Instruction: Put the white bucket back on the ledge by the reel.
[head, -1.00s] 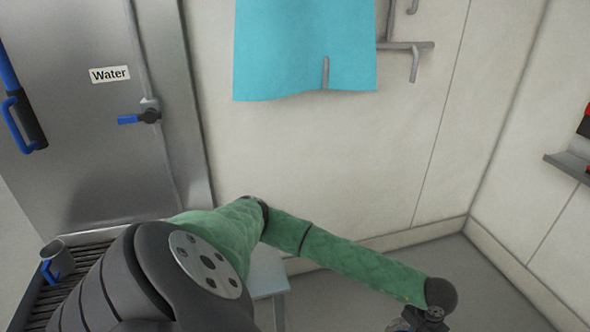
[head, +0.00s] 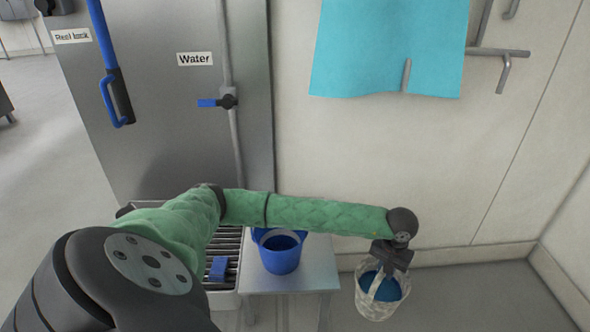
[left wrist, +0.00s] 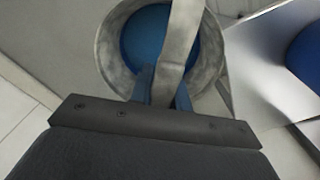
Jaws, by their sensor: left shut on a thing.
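The white bucket (head: 372,304) hangs from my left gripper (head: 388,268) at the right of the head view, above the floor and right of a small metal stand. It looks mottled, about upright, with blue contents inside. In the left wrist view the fingers (left wrist: 161,92) are shut on its grey strap-like handle, and the bucket's wall (left wrist: 212,68) shows around the blue. A pale metal surface (head: 315,262), perhaps the ledge, lies left of the bucket, apart from it. The reel is not clearly visible; a "Reel lock" label (head: 75,36) is on the cabinet. My right gripper is out of view.
A blue bucket (head: 282,262) stands on the metal surface. A slatted grate (head: 232,240) with a blue object (head: 217,268) lies to its left. A steel cabinet (head: 180,120) stands behind. A turquoise cloth (head: 388,50) hangs on the wall. The floor at right is clear.

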